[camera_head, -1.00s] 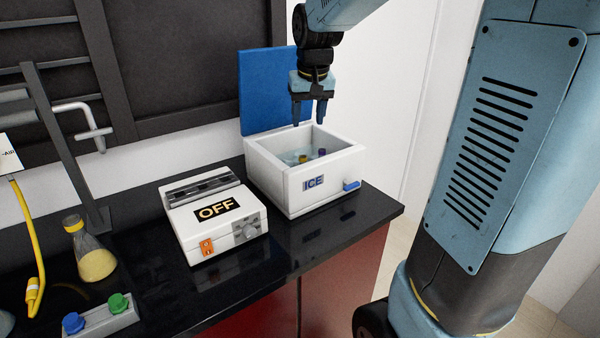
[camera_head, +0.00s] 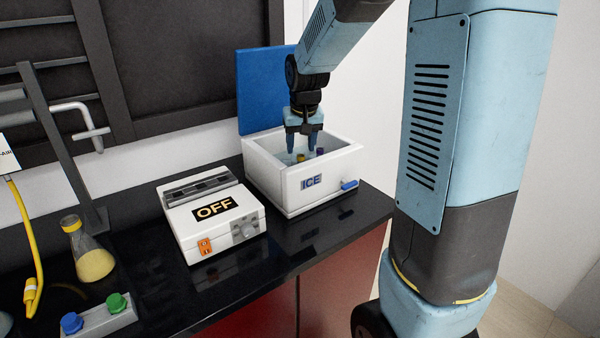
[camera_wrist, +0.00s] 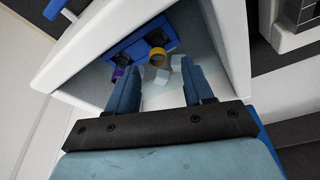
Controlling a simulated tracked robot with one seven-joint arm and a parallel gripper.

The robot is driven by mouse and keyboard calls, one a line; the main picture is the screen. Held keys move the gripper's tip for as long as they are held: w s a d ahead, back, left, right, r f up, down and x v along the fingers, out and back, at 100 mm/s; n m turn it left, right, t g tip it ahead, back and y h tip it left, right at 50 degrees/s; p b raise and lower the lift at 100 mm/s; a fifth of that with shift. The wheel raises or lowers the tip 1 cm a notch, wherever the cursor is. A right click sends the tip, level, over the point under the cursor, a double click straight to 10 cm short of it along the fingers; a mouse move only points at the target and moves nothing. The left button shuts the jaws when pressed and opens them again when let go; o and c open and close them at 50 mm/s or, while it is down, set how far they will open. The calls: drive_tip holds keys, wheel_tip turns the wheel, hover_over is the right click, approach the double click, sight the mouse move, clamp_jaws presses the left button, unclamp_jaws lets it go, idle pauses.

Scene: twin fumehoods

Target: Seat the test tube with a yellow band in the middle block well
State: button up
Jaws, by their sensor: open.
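The test tube with the yellow band (camera_wrist: 158,56) stands in a blue rack (camera_wrist: 130,40) inside the white ice box (camera_head: 275,185). Its yellow top also shows in the head view (camera_head: 301,157). My gripper (camera_head: 302,151) is open and points down into the box, its fingertips at about rim height. In the wrist view my gripper (camera_wrist: 160,80) has its two blue fingers apart, with the yellow-banded tube beyond them, roughly between them. The block (camera_head: 210,215), a white unit with a dark slotted top and an "OFF" display, stands left of the box. Its wells are not clear.
A purple-banded tube (camera_head: 320,151) stands near the yellow one. Pale ice cubes (camera_wrist: 175,63) lie around the rack. The blue lid (camera_head: 262,85) stands open behind the box. A yellow flask (camera_head: 92,255) and a valve block (camera_head: 100,318) stand at left. The counter's front is clear.

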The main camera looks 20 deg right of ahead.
sight(301, 154)
drive_tip(key=shift+x, duration=2.35)
drive_tip(key=shift+s+d, duration=0.1)
drive_tip(key=shift+s, duration=0.05)
drive_tip(key=shift+c, duration=0.2)
clamp_jaws()
